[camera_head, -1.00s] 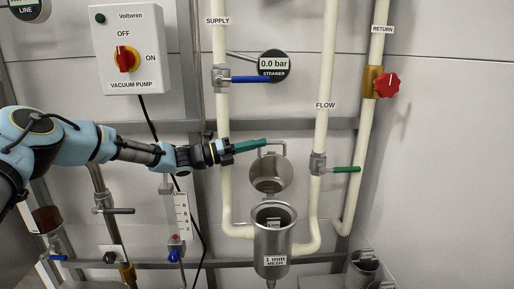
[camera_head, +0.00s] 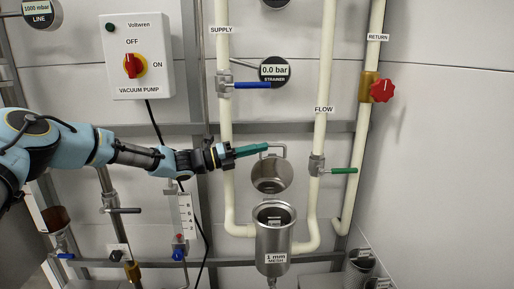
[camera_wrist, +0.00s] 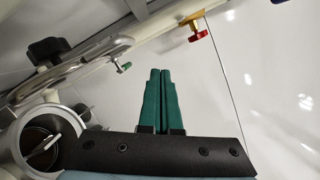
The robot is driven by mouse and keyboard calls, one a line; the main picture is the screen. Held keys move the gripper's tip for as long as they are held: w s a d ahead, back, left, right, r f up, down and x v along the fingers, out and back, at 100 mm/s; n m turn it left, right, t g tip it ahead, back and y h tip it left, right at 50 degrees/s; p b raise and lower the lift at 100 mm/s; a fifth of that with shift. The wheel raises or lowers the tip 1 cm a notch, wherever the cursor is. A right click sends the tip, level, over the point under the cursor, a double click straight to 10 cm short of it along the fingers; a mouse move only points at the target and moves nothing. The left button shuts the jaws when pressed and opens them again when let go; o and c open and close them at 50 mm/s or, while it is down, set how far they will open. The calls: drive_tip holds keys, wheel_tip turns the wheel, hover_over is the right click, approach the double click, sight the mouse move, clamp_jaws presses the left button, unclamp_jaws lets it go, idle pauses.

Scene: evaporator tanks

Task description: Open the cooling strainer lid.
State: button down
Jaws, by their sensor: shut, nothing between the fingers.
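The cooling strainer is a steel cup (camera_head: 273,246) labelled "1 mm MESH", fixed between the supply and flow pipes. Its round lid (camera_head: 271,175) stands raised behind the open mouth, with a bent bar handle (camera_head: 284,151) at its top. A basket handle shows inside the cup. My gripper (camera_head: 266,147) has green fingers, shut and empty, with the tips close to the bar handle; I cannot tell if they touch. In the wrist view the closed fingers (camera_wrist: 160,73) point away, and the open strainer mouth (camera_wrist: 42,138) is at lower left.
A blue valve lever (camera_head: 252,85) is on the supply pipe and a green one (camera_head: 344,170) on the flow pipe. A red knob (camera_head: 382,91) is on the return pipe. A gauge (camera_head: 274,72) reads 0.0 bar. A perforated basket (camera_head: 361,266) stands at lower right.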

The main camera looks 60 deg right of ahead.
drive_tip(key=r+b+v, duration=0.1)
drive_tip(key=b+v, duration=0.2)
drive_tip(key=v, duration=0.6)
drive_tip(key=shift+w+a+r, duration=0.2)
drive_tip(key=shift+w+r, duration=0.05)
drive_tip(key=shift+w, duration=0.05)
drive_tip(key=w+a+f+m+t+y, duration=0.25)
drive_tip(key=a+f+m, duration=0.2)
drive_tip(key=a, duration=0.45)
drive_tip(key=w+a+f+m+t+y, duration=0.25)
drive_tip(key=a+f+m, duration=0.2)
drive_tip(key=a, duration=0.45)
drive_tip(key=w+a+f+m+t+y, duration=0.25)
drive_tip(key=a+f, duration=0.25)
drive_tip(key=a, duration=0.4)
drive_tip(key=a+r+m+t+y, duration=0.1)
drive_tip(key=a+m+t+y, duration=0.2)
drive_tip(key=a, duration=1.4)
drive_tip(key=a+r+m+t+y, duration=0.2)
drive_tip(key=a+m, duration=0.6)
drive_tip(key=a, duration=0.9)
drive_tip(key=shift+a+r+t+y, duration=0.2)
drive_tip(key=shift+a+t+y, duration=0.1)
drive_tip(key=shift+t+y, duration=0.65)
drive_tip(key=shift+w, duration=0.15)
